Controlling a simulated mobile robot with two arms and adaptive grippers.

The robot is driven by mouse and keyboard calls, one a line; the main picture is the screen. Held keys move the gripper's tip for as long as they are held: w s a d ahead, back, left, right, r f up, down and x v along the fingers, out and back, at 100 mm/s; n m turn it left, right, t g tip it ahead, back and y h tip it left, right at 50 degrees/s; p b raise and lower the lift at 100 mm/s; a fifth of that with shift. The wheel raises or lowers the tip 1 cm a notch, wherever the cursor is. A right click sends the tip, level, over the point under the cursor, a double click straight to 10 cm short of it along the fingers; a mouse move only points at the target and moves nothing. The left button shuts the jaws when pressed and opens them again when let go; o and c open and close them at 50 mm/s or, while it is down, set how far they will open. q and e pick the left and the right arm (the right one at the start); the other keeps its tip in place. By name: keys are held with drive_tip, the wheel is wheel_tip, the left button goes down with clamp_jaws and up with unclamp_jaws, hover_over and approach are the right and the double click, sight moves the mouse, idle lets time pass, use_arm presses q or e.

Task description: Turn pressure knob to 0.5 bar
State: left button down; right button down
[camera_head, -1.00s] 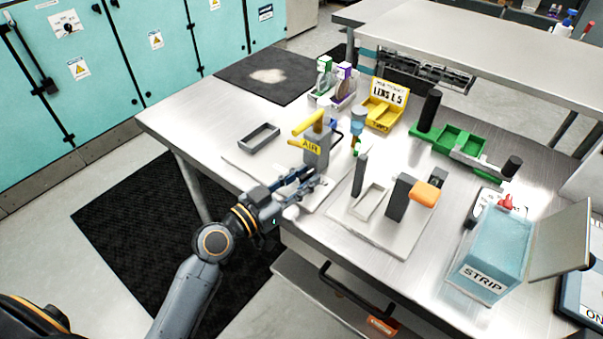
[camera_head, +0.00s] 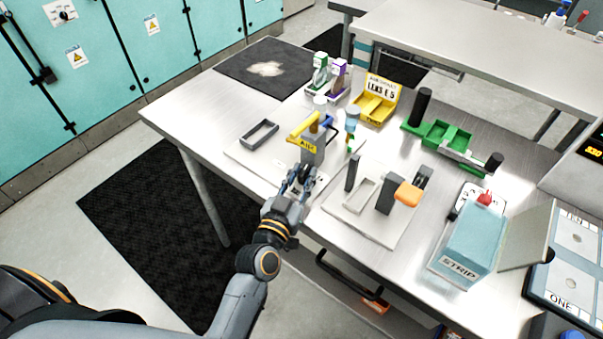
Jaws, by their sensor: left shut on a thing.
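The grey air unit (camera_head: 313,153) stands on a pale plate on the metal table, with a yellow lever (camera_head: 302,129) and a yellow AIR label. My left gripper (camera_head: 300,178) is low at the front of this unit, fingers pointing away from me towards it. It is shut on what seems to be the pressure knob, which the fingers hide almost wholly. I cannot read any pressure scale or the knob's angle. A blue-topped part (camera_head: 352,118) stands just right of the unit. My right gripper is not in view.
Right of my gripper is a fixture plate with upright grey posts and an orange block (camera_head: 408,193). A grey frame tray (camera_head: 260,134) lies to the left. Behind stand a yellow bin (camera_head: 375,108) and a green tray (camera_head: 440,134). A blue STRIP box (camera_head: 468,245) is at right.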

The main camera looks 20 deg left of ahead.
use_arm(q)
drive_tip(key=shift+r, duration=0.1)
drive_tip(key=c, duration=1.4)
unclamp_jaws()
drive_tip(key=shift+w, duration=0.1)
drive_tip(key=shift+o, duration=0.2)
drive_tip(key=s+a, duration=0.1)
drive_tip(key=s, duration=1.1)
